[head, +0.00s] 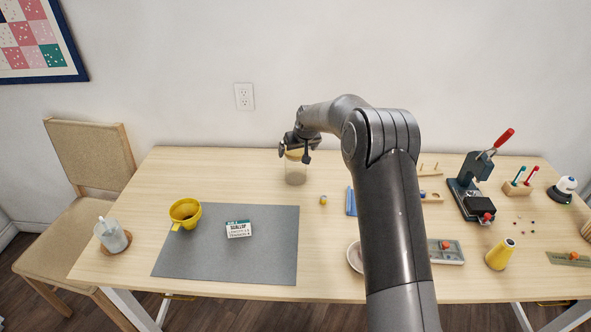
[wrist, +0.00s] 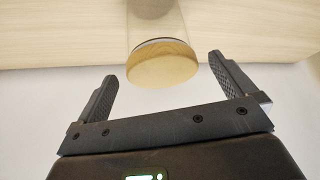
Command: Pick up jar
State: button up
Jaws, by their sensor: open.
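The jar (head: 296,173) is clear glass with a wooden lid and stands upright on the table near the wall. In the head view my gripper (head: 297,150) is at the jar's top and partly hides the lid. In the wrist view the jar's round wooden lid (wrist: 162,64) faces me, with the clear body (wrist: 155,18) beyond it. My gripper (wrist: 163,78) is open. Its two fingers lie to either side of the lid, with a gap on each side. I cannot tell how far down the fingers reach.
The table left of the jar is clear.

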jog(key=shift+x, duration=2.85)
jog(key=shift+a, duration=0.15)
jog(key=c, duration=1.5)
jog(key=shift+c, duration=0.4)
jog(key=shift+r, duration=0.15)
